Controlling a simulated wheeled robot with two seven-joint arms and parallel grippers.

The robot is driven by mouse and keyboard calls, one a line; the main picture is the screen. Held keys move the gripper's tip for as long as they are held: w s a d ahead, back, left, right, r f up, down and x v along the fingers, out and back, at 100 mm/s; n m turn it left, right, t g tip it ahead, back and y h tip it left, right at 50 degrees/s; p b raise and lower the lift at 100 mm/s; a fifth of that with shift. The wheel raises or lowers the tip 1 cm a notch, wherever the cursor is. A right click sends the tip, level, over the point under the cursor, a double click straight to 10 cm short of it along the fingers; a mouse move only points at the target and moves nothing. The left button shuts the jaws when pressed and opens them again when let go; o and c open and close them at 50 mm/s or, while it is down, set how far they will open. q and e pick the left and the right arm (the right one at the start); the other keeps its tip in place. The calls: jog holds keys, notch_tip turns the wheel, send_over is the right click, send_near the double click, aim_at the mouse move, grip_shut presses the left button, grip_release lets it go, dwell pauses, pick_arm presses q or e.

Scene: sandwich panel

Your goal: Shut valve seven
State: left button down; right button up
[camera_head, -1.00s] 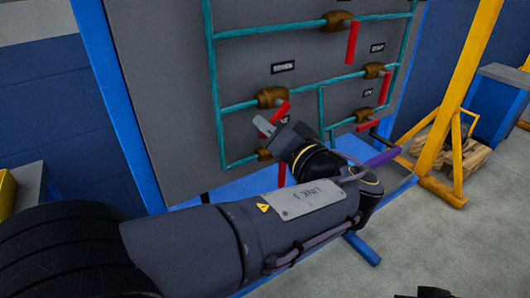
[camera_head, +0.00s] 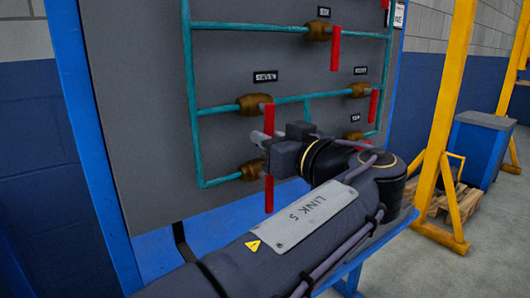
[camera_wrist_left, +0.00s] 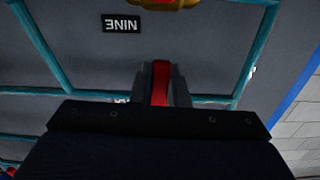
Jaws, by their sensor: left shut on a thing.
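Valve seven, under its SEVEN label (camera_head: 265,76), has a brass body (camera_head: 253,103) on a teal pipe. Its red handle (camera_head: 267,115) hangs straight down, across the pipe. My left gripper (camera_head: 262,138) is at the handle's lower part. In the left wrist view, its two grey fingers (camera_wrist_left: 161,85) are shut on the red handle (camera_wrist_left: 160,82), one on each side. An upside-down NINE label (camera_wrist_left: 121,23) and a brass valve body (camera_wrist_left: 170,3) lie beyond the fingers. My right gripper is out of view.
Valve nine (camera_head: 251,170) and its red handle (camera_head: 269,194) sit just below my left gripper. More brass valves (camera_head: 318,32) with hanging red handles are above and right. A yellow frame (camera_head: 447,110) and blue cabinet (camera_head: 480,147) stand right.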

pick_arm(q)
jog(key=shift+d+n, duration=0.15)
jog(key=shift+n, duration=0.15)
jog(key=c, duration=1.4)
grip_release()
jog(key=p+v, duration=0.1)
jog(key=v, duration=0.6)
jog(key=shift+s+d, duration=0.25)
